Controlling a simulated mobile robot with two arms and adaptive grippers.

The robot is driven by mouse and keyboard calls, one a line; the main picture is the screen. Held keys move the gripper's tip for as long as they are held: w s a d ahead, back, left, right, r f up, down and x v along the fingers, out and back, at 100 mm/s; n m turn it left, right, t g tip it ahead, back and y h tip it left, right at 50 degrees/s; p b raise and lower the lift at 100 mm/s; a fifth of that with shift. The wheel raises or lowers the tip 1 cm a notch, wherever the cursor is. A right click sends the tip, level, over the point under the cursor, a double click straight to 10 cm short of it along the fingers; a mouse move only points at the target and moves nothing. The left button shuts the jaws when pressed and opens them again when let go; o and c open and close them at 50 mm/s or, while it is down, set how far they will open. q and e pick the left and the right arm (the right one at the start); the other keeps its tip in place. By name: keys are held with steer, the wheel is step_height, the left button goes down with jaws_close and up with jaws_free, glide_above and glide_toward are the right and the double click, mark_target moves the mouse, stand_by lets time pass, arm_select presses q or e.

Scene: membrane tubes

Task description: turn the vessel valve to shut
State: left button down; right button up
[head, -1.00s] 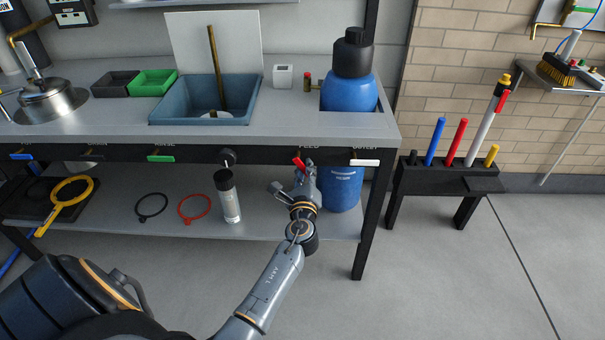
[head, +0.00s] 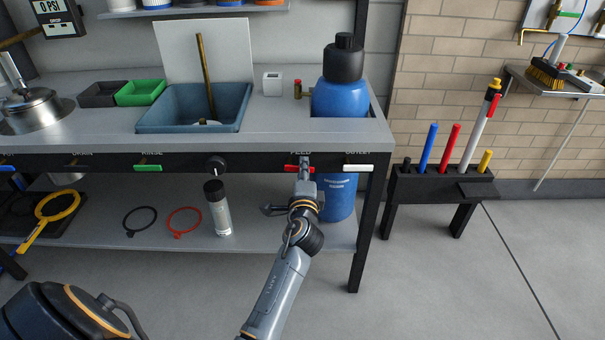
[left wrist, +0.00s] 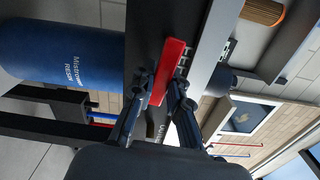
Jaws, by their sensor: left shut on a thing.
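The red valve handle (head: 291,168) sits under the FEED label on the bench's dark front rail and now lies level. My left gripper (head: 304,170) reaches up to it from below and is shut on it. In the left wrist view the red handle (left wrist: 170,68) passes between the two fingers of my left gripper (left wrist: 163,92). The white handle (head: 358,168) beside it, under OUTLET, is also level. The blue vessel (head: 340,98) with a black cap is set into the bench above right; its lower part, marked RESIN, shows in the left wrist view (left wrist: 65,60). My right gripper is out of view.
A green handle (head: 148,168) and a black knob (head: 215,164) are farther left on the rail. A grey bottle (head: 218,208) and a red ring (head: 184,221) are on the lower shelf. A black rack (head: 440,185) stands right of the bench, with clear floor between.

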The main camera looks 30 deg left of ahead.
arm_select(q)
steer(key=shift+r+n, duration=0.15)
steer(key=shift+n, duration=0.55)
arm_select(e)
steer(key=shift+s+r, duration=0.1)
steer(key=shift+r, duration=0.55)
arm_select(q)
steer(key=c, duration=1.3)
jaws_free()
